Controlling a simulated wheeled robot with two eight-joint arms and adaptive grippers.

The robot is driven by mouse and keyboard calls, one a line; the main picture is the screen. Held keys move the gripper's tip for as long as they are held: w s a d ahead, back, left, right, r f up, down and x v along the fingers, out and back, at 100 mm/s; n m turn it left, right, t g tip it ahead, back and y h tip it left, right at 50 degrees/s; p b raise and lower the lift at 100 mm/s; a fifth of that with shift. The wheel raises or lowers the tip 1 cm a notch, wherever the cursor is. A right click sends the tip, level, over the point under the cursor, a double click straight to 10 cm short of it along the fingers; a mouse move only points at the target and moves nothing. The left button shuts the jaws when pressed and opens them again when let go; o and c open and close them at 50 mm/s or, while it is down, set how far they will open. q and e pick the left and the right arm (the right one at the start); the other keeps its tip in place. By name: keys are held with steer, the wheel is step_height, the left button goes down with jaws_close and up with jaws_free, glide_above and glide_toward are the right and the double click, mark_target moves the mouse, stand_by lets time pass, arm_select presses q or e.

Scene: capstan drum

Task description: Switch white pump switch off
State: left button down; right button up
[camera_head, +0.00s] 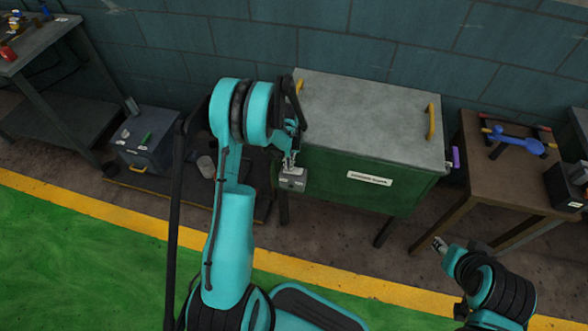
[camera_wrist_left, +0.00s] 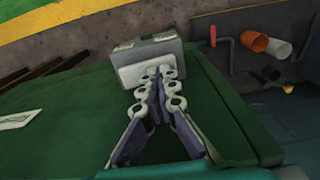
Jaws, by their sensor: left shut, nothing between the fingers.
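A small grey switch box (camera_head: 292,182) is fixed to the front of the green cabinet, near its left end. In the left wrist view the box (camera_wrist_left: 150,47) carries a white switch plate (camera_wrist_left: 132,74) on its face. My left gripper (camera_head: 289,163) is at the top of the box. In the wrist view its shut, empty fingers (camera_wrist_left: 160,73) overlap the right part of the white plate; I cannot tell whether they touch it. The switch's position cannot be read. My right gripper (camera_head: 439,244) is at the lower right, away from the box, too small to judge.
The green cabinet (camera_head: 335,190) has a grey lid (camera_head: 365,115) with yellow handles and a white label (camera_head: 370,179). A brown table (camera_head: 480,180) with a blue tool (camera_head: 515,140) stands at the right. A dark box (camera_head: 145,142) is at the left. The wrist view shows an orange cup (camera_wrist_left: 254,41).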

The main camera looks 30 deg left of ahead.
arm_select(q)
steer(key=shift+r+p, duration=1.7)
steer(key=shift+r, duration=1.45)
steer(key=s+d+r+m+t, duration=0.1)
steer(key=s+d+r+t, duration=0.2)
steer(key=r, duration=0.5)
steer(key=s+d+r, duration=0.3)
steer(key=d+r, duration=0.2)
steer(key=r, duration=0.4)
steer(key=s+d+r+t, duration=0.2)
steer(key=s+d+r, duration=0.1)
steer(key=s, duration=0.3)
steer(key=s+d+r+m+t, duration=0.1)
steer(key=s+d+r+t, duration=0.1)
steer(key=s, duration=0.5)
steer(key=shift+d+r+m, duration=0.3)
steer(key=shift+d+r, duration=0.15)
steer(key=shift+d, duration=0.8)
